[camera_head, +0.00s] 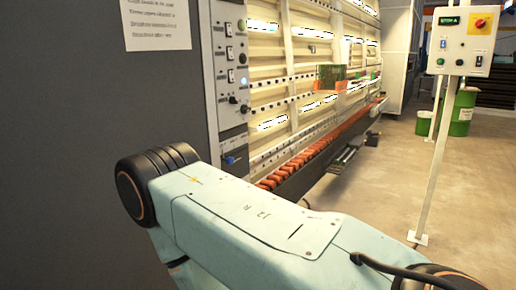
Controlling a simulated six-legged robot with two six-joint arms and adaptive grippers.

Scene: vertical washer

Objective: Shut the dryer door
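A large flat dark grey panel (70,130) with a paper notice fills the left of the head view. I cannot tell whether it is the dryer door or a cabinet side. A light control panel (233,70) with switches and a knob stands at its right edge. No door edge or handle can be made out for certain. A pale teal link of my own arm crosses the lower middle and hides what lies behind it. Neither of my grippers is in view.
A long machine with pale slats and an orange-toothed lower rail (290,172) runs back from the control panel. A control box (466,42) with a red button stands on a post at the right. Green drums (461,112) stand behind it. The floor (385,185) between machine and post is mostly clear.

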